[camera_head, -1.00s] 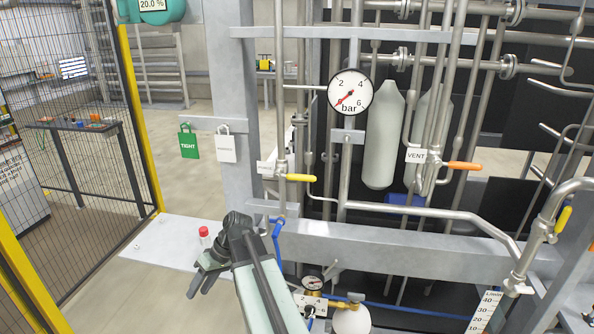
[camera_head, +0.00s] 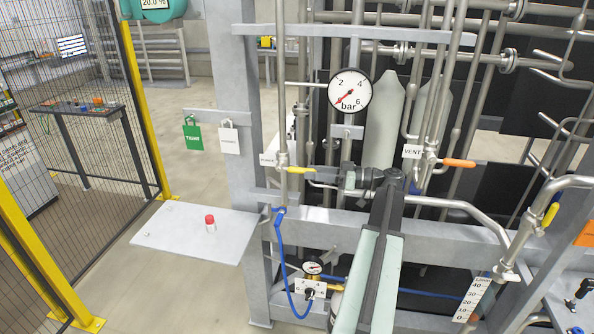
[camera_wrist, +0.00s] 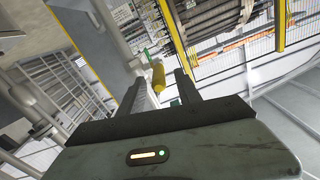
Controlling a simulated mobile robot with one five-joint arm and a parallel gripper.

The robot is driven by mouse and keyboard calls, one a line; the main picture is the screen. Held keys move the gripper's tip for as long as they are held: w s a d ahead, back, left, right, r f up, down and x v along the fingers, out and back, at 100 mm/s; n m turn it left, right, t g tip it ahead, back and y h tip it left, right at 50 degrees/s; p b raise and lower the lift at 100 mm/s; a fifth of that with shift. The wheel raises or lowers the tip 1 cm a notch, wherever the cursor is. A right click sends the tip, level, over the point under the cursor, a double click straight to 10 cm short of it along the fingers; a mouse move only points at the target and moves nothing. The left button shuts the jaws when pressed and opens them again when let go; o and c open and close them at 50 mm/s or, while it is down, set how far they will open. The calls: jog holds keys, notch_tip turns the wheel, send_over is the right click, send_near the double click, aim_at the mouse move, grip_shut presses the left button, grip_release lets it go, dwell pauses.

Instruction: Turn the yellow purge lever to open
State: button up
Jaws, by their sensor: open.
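The yellow purge lever (camera_head: 300,170) sticks out to the right from a valve on a vertical pipe, roughly level, left of the pressure gauge. A white label beside it is partly hidden by the pipe. My gripper (camera_head: 324,178) is just right of the lever, with its fingers pointing left towards it. In the wrist view the yellow lever (camera_wrist: 158,77) shows end-on between and beyond the tips of my open fingers. I see no contact with either finger.
An orange lever (camera_head: 458,163) marked VENT is to the right. The pressure gauge (camera_head: 350,91) hangs above my gripper. Pipes and a blue hose (camera_head: 279,255) surround the arm.

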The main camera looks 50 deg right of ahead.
aim_at(297, 171)
jog(key=x, duration=0.5)
jog(key=shift+w+a, duration=0.1)
jog(key=shift+w, duration=0.15)
grip_shut()
jog(key=shift+f, duration=0.1)
dwell(1.0)
